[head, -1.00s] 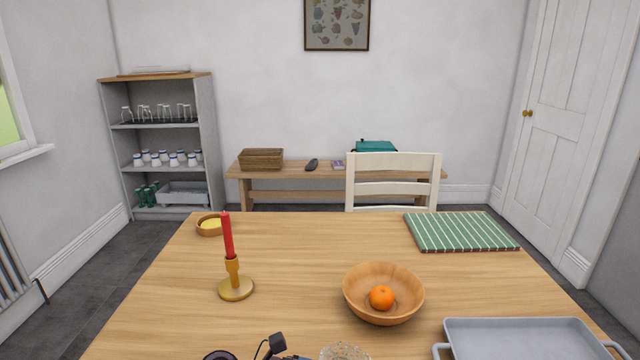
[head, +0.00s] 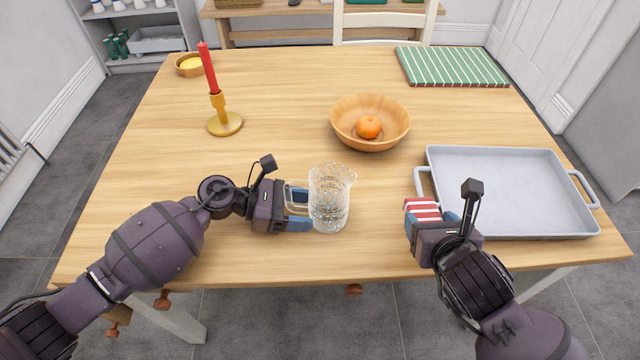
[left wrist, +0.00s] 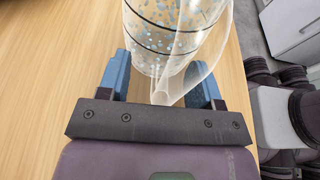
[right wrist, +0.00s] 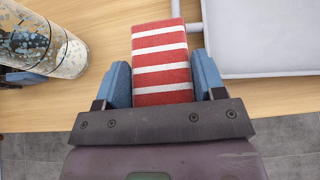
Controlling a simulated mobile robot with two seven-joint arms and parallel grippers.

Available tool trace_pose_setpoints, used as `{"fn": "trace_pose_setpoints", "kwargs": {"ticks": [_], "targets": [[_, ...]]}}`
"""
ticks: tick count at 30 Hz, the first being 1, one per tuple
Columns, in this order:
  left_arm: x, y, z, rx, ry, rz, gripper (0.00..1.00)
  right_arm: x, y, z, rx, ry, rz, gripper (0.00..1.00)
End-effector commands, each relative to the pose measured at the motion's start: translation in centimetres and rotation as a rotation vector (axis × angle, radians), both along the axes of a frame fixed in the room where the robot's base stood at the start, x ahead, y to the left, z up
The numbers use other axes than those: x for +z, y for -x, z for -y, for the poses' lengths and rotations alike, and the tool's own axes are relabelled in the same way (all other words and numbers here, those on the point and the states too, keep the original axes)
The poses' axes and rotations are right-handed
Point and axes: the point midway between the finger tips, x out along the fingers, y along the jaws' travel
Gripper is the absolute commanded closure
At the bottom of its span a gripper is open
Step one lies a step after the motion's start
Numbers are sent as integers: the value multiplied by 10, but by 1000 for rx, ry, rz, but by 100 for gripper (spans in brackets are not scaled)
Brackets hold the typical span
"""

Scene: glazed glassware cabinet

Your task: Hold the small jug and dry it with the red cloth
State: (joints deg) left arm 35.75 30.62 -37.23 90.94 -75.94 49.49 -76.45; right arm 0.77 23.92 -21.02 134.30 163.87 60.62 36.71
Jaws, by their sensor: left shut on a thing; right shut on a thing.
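The small jug (head: 329,197) is clear glass with a handle on its left, upright near the table's front edge. Pale specks, perhaps water drops, dot its wall in the left wrist view (left wrist: 165,32). My left gripper (head: 298,208) is shut on the jug at its handle side. Whether the jug touches the table is hard to tell. The red cloth (head: 423,209), striped red and white and folded, is in my right gripper (head: 428,220), which is shut on it. The cloth fills the space between the fingers in the right wrist view (right wrist: 161,65). Cloth and jug are apart.
A grey tray (head: 432,160) lies just right of the cloth. A wooden bowl (head: 345,118) with an orange (head: 368,127) stands behind the jug. A red candle (head: 207,68) in a brass holder (head: 225,124) stands back left. A green striped mat (head: 452,67) lies at the far right.

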Motion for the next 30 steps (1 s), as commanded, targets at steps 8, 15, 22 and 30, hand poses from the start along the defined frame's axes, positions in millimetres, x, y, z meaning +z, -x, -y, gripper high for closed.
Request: {"fn": "trace_pose_setpoints", "kwargs": {"ticks": [8,15,22,30], "targets": [[0,0,0,0,0,0,54,0,0,0,0,0,0,63],[0,0,0,0,0,1,54,2,-2,-3,0,-1,3,63],[1,0,0,0,0,1,54,22,-23,-31,4,-11,20,63],[1,0,0,0,0,1,54,64,-49,-86,9,-19,51,63]]}}
